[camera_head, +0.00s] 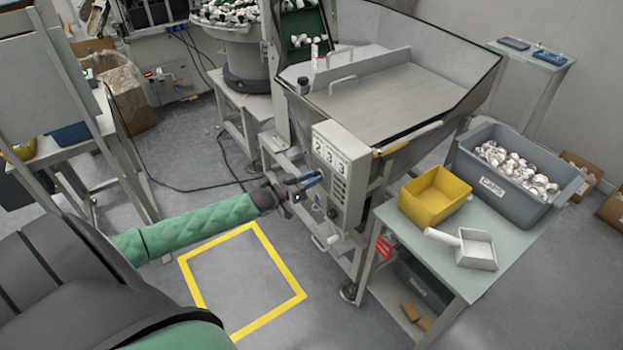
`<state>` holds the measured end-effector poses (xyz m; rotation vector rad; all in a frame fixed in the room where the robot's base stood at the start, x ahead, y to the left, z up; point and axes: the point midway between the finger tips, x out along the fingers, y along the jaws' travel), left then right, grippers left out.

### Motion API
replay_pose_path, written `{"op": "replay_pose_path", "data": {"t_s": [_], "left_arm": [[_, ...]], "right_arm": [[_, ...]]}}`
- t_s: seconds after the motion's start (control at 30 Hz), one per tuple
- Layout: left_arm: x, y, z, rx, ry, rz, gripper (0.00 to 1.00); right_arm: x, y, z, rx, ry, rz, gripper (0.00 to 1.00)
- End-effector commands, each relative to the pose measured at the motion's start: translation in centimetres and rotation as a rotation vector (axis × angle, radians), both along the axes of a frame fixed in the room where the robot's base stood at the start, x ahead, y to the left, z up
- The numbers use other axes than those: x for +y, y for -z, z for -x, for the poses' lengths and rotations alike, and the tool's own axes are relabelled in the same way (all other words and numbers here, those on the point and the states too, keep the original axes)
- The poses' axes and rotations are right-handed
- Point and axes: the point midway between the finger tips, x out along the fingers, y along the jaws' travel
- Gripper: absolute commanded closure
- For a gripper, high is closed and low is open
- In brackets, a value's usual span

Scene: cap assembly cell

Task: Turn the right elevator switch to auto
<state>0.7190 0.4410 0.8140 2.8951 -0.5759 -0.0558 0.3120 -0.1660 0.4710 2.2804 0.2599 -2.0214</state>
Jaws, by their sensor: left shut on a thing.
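The elevator's control box (341,178) is a pale grey panel on the front of the hopper machine, with large digits at the top, a column of dark buttons and small knobs lower down. My left gripper (312,181) is at the left part of this panel, at mid height. Its jaws are shut on a small switch there, which the fingers mostly hide. Which way the switch points cannot be told. My right gripper is not in view.
A green side table (457,258) on the right bears a yellow bin (435,195), a white scoop (468,247) and a grey crate of caps (528,203). A yellow floor square (196,290) lies below my left arm. A cable crosses the floor behind.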

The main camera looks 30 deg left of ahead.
Motion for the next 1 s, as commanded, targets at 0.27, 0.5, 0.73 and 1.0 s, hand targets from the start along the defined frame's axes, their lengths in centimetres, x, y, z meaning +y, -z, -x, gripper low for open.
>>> {"op": "replay_pose_path", "data": {"t_s": [0.27,0.5,0.73,1.0], "left_arm": [[0.0,0.0,0.0,-0.032,0.000,-0.078,0.96],[0.0,0.0,0.0,-0.101,-0.001,-0.242,0.96],[0.1,0.1,0.0,-0.175,-0.001,-0.424,0.96],[0.0,0.1,0.0,-0.247,-0.001,-0.598,0.96]], "right_arm": [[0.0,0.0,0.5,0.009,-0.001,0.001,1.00],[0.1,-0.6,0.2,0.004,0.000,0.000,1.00],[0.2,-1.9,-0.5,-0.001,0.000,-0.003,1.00],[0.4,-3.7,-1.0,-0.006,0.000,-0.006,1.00]]}}
